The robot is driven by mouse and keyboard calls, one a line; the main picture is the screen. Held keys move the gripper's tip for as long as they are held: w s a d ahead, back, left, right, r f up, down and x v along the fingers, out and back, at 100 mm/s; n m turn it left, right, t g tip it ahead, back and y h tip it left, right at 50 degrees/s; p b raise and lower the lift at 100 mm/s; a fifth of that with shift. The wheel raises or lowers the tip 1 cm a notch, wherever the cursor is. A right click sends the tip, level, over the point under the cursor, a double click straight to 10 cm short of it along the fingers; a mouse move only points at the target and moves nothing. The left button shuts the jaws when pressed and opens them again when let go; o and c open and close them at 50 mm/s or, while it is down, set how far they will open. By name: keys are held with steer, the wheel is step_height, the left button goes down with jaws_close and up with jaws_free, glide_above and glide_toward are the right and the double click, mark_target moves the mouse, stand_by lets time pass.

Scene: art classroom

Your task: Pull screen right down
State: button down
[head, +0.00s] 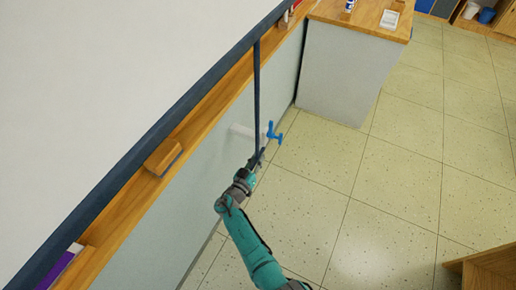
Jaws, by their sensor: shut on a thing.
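The white screen (110,80) fills the upper left of the head view, with a dark blue bar (165,125) along its lower edge. A dark blue pull strap (257,95) hangs from the bar near its right end. My gripper (257,160) is at the low end of the strap and shut on it. The fingers are small and dark here, so the exact grip is hard to see. The teal arm reaches up to it from the bottom of the view.
A wooden ledge (120,215) with a wooden block (163,157) runs along the wall below the screen bar. A blue tap-like fitting (275,134) is just right of my gripper. A wood-topped cabinet (345,70) stands beyond.

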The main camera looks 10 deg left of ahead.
steer(key=shift+a+f, duration=0.15)
steer(key=shift+f, duration=0.05)
steer(key=c, duration=1.1)
jaws_free()
steer(key=shift+f, duration=0.1)
steer(key=shift+c, duration=0.2)
steer(key=v, duration=1.2)
